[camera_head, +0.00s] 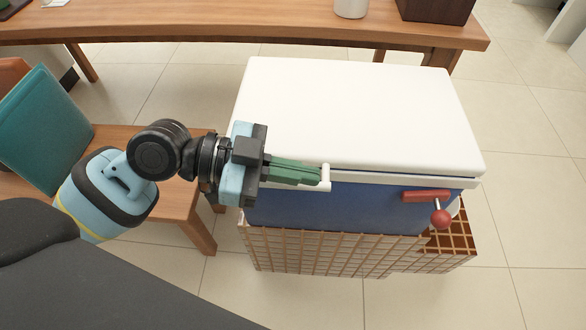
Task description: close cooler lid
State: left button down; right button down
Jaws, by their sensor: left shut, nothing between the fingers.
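The cooler (345,208) has a blue body and stands on the floor inside a brown grid basket. Its white lid (350,110) lies over the top and looks down, with a thin dark gap along the front edge. I cannot tell whether it is fully seated. My left gripper (318,174) reaches in from the left with its green fingers shut and empty. The fingertips are at the front left edge of the lid, by a small white latch (325,178); I cannot tell if they touch it. My right gripper is not in view.
The brown grid basket (310,250) surrounds the cooler's lower part. A red handle with a ball (441,217) juts out at the cooler's front right. A wooden bench (195,215) is at left, and a wooden table (250,28) spans the back. Tiled floor is clear at right.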

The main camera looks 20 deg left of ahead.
pick_arm(q)
jog(key=r+v, duration=0.1)
jog(key=v, duration=0.9)
jog(key=shift+s+b, duration=0.2)
jog(key=shift+b, duration=0.15)
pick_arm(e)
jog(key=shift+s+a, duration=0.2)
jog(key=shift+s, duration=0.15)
pick_arm(q)
jog(key=shift+d+f, duration=0.1)
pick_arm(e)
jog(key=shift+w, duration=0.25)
